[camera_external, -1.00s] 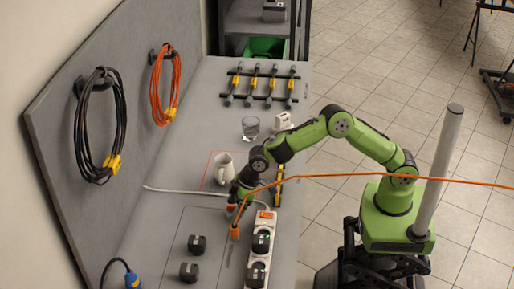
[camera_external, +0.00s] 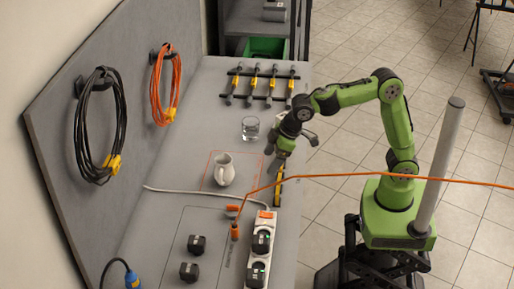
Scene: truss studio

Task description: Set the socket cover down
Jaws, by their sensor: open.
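A small flat orange piece (camera_external: 232,211), which looks like the socket cover, lies on the grey workbench (camera_external: 160,225) just beyond the orange cable's plug end (camera_external: 235,232). It is too small to make out its shape. The white power strip (camera_external: 257,275) lies to its right, with black plugs in it and an orange end. My gripper (camera_external: 273,152) is open, with nothing seen between its fingers. It is above the bench's right side, up and to the right of the orange piece and apart from it.
A white jug (camera_external: 224,168) stands in a red outline, with a glass (camera_external: 250,128) beyond it. The orange cable (camera_external: 340,175) crosses in from the right. Several tools (camera_external: 254,82) lie at the back.

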